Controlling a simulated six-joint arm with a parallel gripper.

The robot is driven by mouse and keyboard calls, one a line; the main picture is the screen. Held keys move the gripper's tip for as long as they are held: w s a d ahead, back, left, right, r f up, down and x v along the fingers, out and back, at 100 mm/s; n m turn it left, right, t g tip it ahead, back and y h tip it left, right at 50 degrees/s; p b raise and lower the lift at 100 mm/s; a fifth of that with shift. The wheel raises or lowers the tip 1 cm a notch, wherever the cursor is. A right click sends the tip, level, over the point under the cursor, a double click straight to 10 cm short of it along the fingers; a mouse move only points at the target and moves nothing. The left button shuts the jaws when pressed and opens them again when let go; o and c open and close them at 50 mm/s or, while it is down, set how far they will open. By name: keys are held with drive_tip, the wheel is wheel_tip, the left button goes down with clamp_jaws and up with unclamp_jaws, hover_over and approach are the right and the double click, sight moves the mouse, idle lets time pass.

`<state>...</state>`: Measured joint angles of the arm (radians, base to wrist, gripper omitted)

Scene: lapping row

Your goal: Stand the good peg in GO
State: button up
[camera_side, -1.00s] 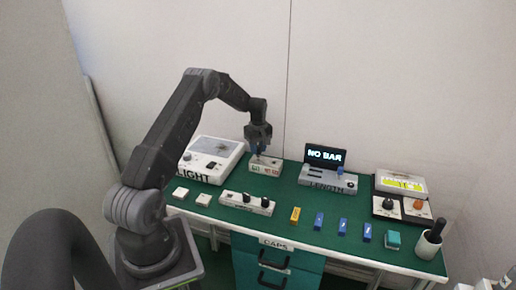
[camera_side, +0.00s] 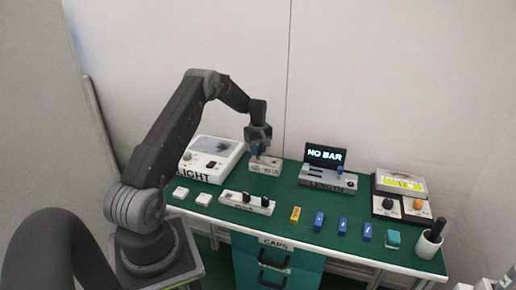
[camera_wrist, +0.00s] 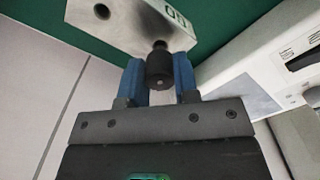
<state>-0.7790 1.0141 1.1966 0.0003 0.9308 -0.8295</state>
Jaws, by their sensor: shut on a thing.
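My gripper (camera_side: 259,152) is shut on a black peg (camera_wrist: 160,68), held between its blue fingers in the wrist view. The pale gauge block (camera_side: 265,166) stands at the back of the green bench, right below my gripper. In the wrist view, the block (camera_wrist: 130,24) shows a GO label and an open hole at its left. The peg's narrow end meets the block near the GO label. I cannot tell how deep the peg sits in it. The peg is hidden by the fingers in the side view.
A light box (camera_side: 209,158) stands close left of the block. A length gauge (camera_side: 327,180) reading NO BAR stands to the right. Small coloured blocks and a cup (camera_side: 428,246) line the front right.

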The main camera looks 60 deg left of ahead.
drive_tip(key=shift+f, duration=1.05)
drive_tip(key=o, duration=1)
wheel_tip(320, 180, up, 14)
